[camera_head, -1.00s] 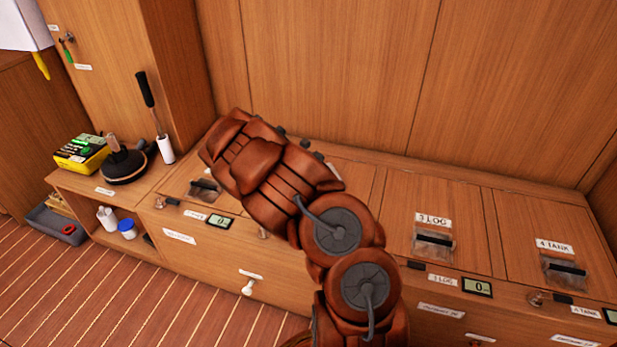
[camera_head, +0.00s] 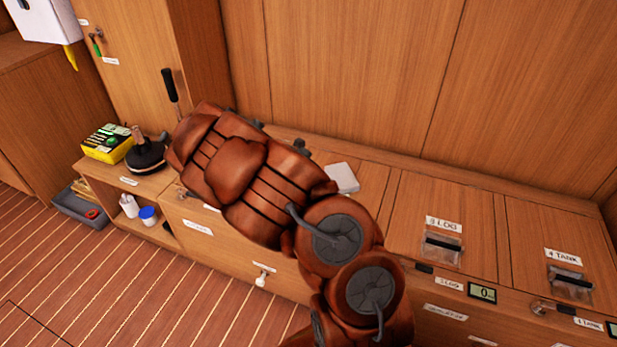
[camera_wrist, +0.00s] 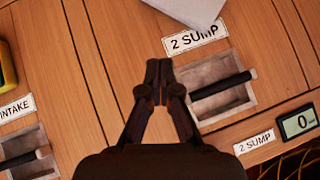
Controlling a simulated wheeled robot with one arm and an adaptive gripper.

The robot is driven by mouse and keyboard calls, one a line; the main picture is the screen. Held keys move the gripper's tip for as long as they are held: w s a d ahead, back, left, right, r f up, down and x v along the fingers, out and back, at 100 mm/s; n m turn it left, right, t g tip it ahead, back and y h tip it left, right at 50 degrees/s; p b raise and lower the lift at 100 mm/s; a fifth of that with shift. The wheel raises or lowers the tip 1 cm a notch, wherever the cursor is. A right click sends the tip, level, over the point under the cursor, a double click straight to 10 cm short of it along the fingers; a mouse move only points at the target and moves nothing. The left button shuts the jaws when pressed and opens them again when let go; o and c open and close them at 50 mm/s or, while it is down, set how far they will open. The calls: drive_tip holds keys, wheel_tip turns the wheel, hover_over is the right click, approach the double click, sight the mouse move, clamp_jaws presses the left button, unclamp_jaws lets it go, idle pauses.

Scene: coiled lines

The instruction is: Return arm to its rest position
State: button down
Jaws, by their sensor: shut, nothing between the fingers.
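My gripper (camera_wrist: 158,82) shows in the wrist view with its two dark fingers together and nothing between them. It is above the wooden locker tops, just left of the recessed 2 SUMP handle (camera_wrist: 222,88) and below the 2 SUMP label (camera_wrist: 195,40). No contact with the lid can be made out. In the head view my brown jointed arm reaches from the lower middle up to the left over the lockers. The gripper's fingers are hidden there behind the arm.
A white block (camera_head: 342,177) lies on the locker top behind my arm. The 3 LOG handle (camera_head: 442,247) and 4 TANK handle (camera_head: 571,284) are to the right.

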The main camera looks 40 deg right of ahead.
drive_tip(key=shift+v, duration=0.8)
drive_tip(key=s+a+r+m+g+p, duration=0.1)
drive_tip(key=s+r+m+p, duration=0.35)
drive_tip(key=r, duration=0.45)
drive_tip(key=s+a+r+m+g+y+p, duration=0.1)
drive_tip(key=s+a+r+m+p, duration=0.25)
drive_tip(key=r, duration=0.55)
drive_tip(key=s+r+m+p, duration=0.3)
drive_tip(key=s+r+p, duration=0.25)
drive_tip(key=r, duration=0.35)
drive_tip(key=s+a+r+m+g+y+p, duration=0.1)
drive_tip(key=s+a+r+m+y+p, duration=0.6)
drive_tip(key=s+a+r+p, duration=1.1)
drive_tip(key=s+a+r+m, duration=0.2)
drive_tip(key=s+a+r, duration=0.1)
drive_tip(key=s+r, duration=0.1)
drive_tip(key=shift+a+g+y+p, duration=0.3)
drive_tip(key=shift+a+y+p, duration=0.05)
drive_tip(key=shift+y+p, duration=0.05)
